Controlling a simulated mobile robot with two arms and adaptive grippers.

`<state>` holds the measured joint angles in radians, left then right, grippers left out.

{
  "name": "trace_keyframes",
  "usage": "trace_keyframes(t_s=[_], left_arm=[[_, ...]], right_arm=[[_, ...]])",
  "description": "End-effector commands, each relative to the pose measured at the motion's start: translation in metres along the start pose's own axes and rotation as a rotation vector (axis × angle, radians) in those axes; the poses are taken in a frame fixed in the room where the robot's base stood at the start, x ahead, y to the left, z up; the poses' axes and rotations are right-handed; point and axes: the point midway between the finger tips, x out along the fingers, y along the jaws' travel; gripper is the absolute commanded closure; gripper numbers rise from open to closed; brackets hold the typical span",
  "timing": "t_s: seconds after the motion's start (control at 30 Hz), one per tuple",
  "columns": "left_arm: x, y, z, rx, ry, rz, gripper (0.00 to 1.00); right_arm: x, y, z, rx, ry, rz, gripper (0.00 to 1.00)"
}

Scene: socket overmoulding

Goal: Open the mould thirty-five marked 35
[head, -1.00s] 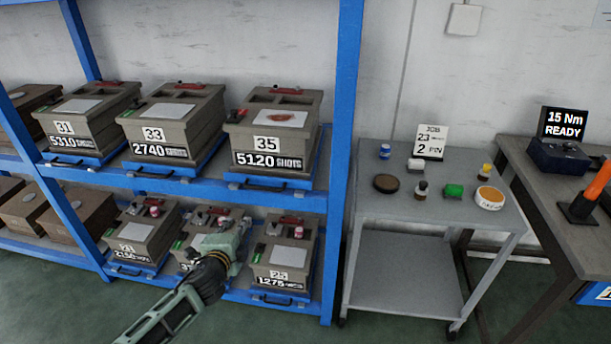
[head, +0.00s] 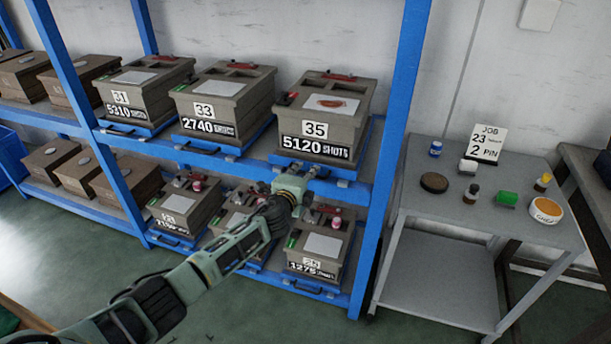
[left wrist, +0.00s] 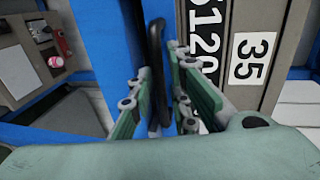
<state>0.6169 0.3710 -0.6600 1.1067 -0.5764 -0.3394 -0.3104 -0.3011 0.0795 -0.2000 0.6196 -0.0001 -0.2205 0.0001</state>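Mould 35 (head: 320,112) is a grey-brown block on the upper shelf, with a "35" label and "5120 SHOTS" on its front. A pale plate with a reddish-brown patch lies on its closed-looking top. It sits on a blue tray (head: 345,172). The left wrist view shows its label side (left wrist: 242,58), turned sideways. My left gripper (head: 306,169) is at the tray's front edge, below the label. In the left wrist view its green fingers (left wrist: 165,95) are apart, with the tray's dark handle (left wrist: 155,65) between them. Contact cannot be told. My right gripper is out of view.
Moulds 33 (head: 222,100) and 31 (head: 145,88) stand left of it. Lower-shelf moulds (head: 320,245) sit below my arm. A blue shelf post (head: 395,120) rises close on the right. A grey trolley (head: 440,220) with small items stands beyond it.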

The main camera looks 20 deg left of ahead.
Motion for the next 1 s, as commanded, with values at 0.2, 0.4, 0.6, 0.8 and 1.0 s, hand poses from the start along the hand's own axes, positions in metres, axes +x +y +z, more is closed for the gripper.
trace_keyframes(t_s=[0.2, 0.4, 0.6, 0.8, 1.0], left_arm=[[0.0020, 0.0000, -0.0007, 0.000, 0.001, 0.000, 0.83], [0.0019, 0.0001, -0.0004, 0.000, 0.001, 0.000, 0.92], [0.0018, 0.0003, -0.0002, 0.000, 0.000, 0.001, 1.00], [0.0018, 0.0004, -0.0001, 0.001, 0.000, 0.001, 1.00], [0.0016, 0.0007, 0.0001, 0.001, 0.000, 0.001, 1.00]], right_arm=[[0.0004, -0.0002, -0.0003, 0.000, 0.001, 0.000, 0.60], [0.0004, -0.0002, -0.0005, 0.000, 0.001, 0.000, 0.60], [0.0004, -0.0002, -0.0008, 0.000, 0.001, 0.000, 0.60], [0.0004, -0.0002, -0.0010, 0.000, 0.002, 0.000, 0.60], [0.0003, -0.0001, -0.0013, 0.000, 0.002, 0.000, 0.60]])
